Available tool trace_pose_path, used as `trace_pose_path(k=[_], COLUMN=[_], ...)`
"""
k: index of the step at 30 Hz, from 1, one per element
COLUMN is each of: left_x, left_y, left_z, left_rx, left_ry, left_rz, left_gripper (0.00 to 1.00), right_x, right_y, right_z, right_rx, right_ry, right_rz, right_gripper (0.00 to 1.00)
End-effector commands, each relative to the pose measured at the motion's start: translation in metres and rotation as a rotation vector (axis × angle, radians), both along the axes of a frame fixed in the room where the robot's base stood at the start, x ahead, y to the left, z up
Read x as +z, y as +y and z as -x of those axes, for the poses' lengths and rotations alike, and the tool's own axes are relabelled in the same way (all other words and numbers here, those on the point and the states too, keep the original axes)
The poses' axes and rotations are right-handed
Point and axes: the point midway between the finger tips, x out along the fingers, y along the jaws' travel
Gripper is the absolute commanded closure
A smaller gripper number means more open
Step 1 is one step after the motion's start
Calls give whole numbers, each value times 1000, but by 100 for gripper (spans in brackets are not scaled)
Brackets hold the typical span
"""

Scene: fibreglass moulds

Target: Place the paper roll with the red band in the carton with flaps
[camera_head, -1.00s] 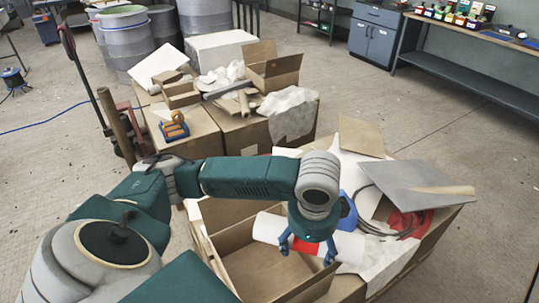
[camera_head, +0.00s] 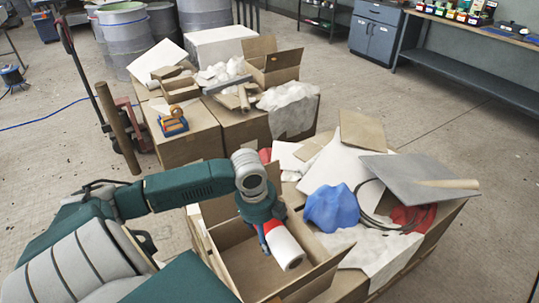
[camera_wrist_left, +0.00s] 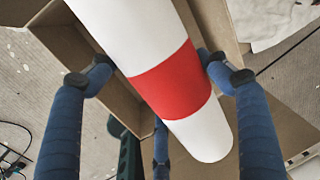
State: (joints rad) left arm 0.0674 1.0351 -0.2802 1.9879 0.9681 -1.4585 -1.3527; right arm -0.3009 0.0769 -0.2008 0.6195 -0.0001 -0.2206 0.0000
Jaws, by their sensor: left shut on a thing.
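The white paper roll with the red band (camera_head: 285,245) is in my left gripper (camera_head: 270,236), above the open carton with flaps (camera_head: 238,262). In the left wrist view, the fingers of my left gripper (camera_wrist_left: 155,75) close on both sides of the roll at its red band (camera_wrist_left: 172,80). The roll is tilted there, and carton walls (camera_wrist_left: 85,60) show behind and below it. In the head view the gripper and roll hide part of the carton's inside. My right gripper is not in view.
Right of the carton lie a blue cloth (camera_head: 331,208), white sheeting, a grey board (camera_head: 410,170) and a red cloth on a box. Behind stand boxes with an orange-and-blue tool (camera_head: 174,122) and an open small carton (camera_head: 272,66). Bare floor lies beyond.

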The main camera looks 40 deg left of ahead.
Motion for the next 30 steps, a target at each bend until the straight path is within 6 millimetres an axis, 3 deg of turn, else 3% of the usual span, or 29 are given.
trace_pose_path(k=[1, 5, 11, 24, 30], left_x=[-19, -33, -60, -171, -194], left_y=[-1, 0, -1, -1, 0], left_z=[0, 0, 1, 1, 0], left_rx=[0, -1, 1, 3, 0], left_ry=[-1, -1, 3, 3, -1], left_rz=[2, 0, 4, 2, 0], left_gripper=[66, 66, 66, 66, 66], right_x=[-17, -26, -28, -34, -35], right_y=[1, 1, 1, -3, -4], right_z=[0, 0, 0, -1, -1], right_rx=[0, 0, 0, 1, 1], right_ry=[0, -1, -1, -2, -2], right_rz=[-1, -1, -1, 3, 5], right_gripper=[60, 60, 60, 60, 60])
